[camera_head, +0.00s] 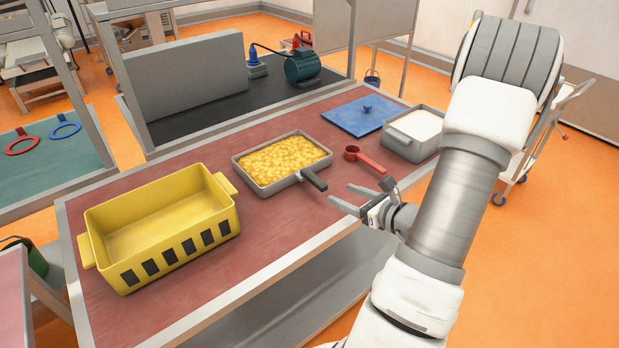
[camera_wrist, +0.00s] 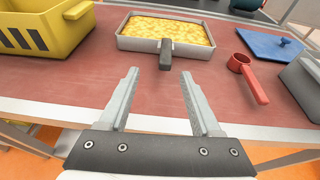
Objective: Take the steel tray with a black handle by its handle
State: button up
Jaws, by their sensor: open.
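The steel tray (camera_head: 238,165) lies on the red tabletop and is filled with a yellow, lumpy food. Its black handle (camera_head: 313,180) points toward the table's front edge. In the wrist view the tray (camera_wrist: 124,42) is at the top centre, with the handle (camera_wrist: 166,55) pointing toward me. My gripper (camera_head: 352,200) is open and empty, in front of the handle and apart from it. In the wrist view the fingers of my gripper (camera_wrist: 160,73) spread to either side of the handle's line, with the handle's end just beyond their tips.
A yellow bin (camera_head: 165,220) stands at the left of the table (camera_head: 270,232). A red scoop (camera_head: 365,158), a blue lid (camera_head: 362,115) and a grey container of white stuff (camera_head: 405,145) are to the right. Bare tabletop lies between the bin and the tray.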

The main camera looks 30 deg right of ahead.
aim_at(317, 180)
jog(key=shift+d+f+m, duration=0.3)
jog(key=shift+d+f, duration=0.05)
jog(key=shift+d, duration=0.1)
jog(key=b+x, duration=0.4)
jog(key=x, duration=0.8)
jog(key=shift+w+d+f, duration=0.1)
jog(key=shift+w+f, duration=0.15)
jog(key=shift+w+b, duration=0.3)
jog(key=shift+w, duration=0.25)
jog(key=c, duration=0.8)
jog(key=shift+c, duration=0.2)
grip_shut()
